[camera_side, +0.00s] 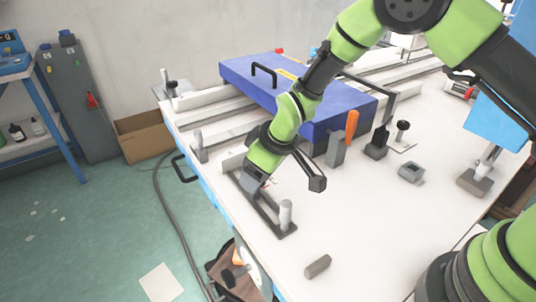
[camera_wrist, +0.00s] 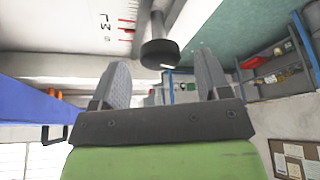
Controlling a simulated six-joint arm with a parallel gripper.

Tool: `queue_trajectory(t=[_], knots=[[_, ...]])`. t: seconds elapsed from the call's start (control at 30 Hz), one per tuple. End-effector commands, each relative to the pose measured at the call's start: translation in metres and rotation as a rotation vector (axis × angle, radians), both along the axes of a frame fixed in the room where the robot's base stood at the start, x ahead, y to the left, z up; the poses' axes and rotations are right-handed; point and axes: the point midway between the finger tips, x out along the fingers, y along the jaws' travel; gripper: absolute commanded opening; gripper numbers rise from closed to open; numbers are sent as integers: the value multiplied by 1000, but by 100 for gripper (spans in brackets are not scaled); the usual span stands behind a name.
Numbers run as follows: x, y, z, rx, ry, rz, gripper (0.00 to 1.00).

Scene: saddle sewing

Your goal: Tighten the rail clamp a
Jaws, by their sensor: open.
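My gripper (camera_side: 251,184) points down and left over the left part of the white table in the side view. In the wrist view its two grey fingers (camera_wrist: 163,82) stand wide apart. A dark round knob (camera_wrist: 160,53) on a grey shaft shows beyond and between the fingertips; I see no contact. In the side view, a dark rail piece with a light upright post (camera_side: 286,213) lies just right of and below my gripper. Another upright post (camera_side: 199,146) stands to its left, near the table edge. I cannot tell which of these is rail clamp a. The fingertips are partly hidden in the side view.
A long blue box (camera_side: 240,72) with a black handle lies behind my arm. An orange-handled tool (camera_side: 351,126), a black block (camera_side: 378,143) and a grey block (camera_side: 411,172) stand to the right. A small grey bar (camera_side: 318,266) lies in front. The table's right-front is clear.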

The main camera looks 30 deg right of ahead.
Motion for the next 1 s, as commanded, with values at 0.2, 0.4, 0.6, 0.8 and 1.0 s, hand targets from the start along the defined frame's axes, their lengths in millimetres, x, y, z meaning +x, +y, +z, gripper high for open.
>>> queue_trajectory(t=[0.2,0.4,0.6,0.8,1.0], knots=[[-13,-7,39,1,-5,0,70],[-24,-12,66,1,-3,0,70],[-28,-14,76,1,-1,-1,70],[-29,-14,77,0,0,-1,70],[-24,-11,75,-21,12,61,70]])
